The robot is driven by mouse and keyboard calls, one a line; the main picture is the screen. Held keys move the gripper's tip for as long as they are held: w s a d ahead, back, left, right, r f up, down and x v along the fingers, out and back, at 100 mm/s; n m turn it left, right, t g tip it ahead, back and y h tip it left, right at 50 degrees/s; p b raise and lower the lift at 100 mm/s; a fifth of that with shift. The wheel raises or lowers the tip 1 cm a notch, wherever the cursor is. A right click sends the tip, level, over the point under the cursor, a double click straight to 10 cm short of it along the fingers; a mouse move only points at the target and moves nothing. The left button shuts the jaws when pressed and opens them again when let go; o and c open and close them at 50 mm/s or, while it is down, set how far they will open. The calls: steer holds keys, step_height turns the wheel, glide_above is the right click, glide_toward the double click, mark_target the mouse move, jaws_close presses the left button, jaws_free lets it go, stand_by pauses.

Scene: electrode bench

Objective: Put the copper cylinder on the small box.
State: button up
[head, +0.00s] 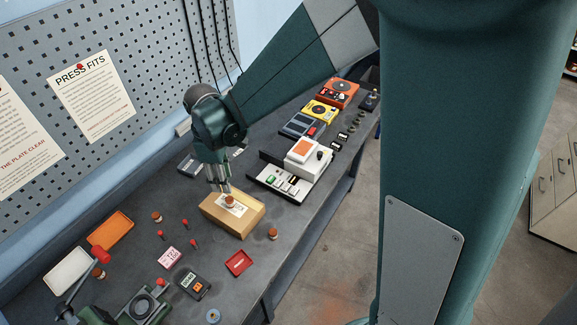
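A small copper cylinder (230,202) shows at the label, upright on the box as far as I can tell. My gripper (223,189) points down over the box, its fingertips right at or just behind this cylinder. The picture is too small to tell whether the fingers touch it or how far apart they are. Similar copper-coloured cylinders stand on the bench, one left of the box (157,216) and one right of it (272,233).
An orange tray (110,229) and a white tray (68,271) lie at the left. Several red-topped pins (185,223), a red tray (239,263) and a dark meter (192,284) lie in front of the box. A white-and-black device (298,163) stands close behind, to the right.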

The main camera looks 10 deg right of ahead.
steer(key=shift+r, duration=0.1)
steer(key=s+d+r+m+t, duration=0.2)
steer(key=s+d+r+m, duration=0.2)
steer(key=d, duration=0.5)
steer(key=s+d+r+m+t, duration=0.2)
steer(key=s+d+r+m, duration=0.3)
steer(key=d, duration=0.5)
steer(key=s+d+r+m+t, duration=0.3)
steer(key=s+d+r+m, duration=0.2)
steer(key=s+d+r, duration=0.3)
steer(key=shift+s+d+r, duration=0.3)
steer(key=shift+d, duration=0.6)
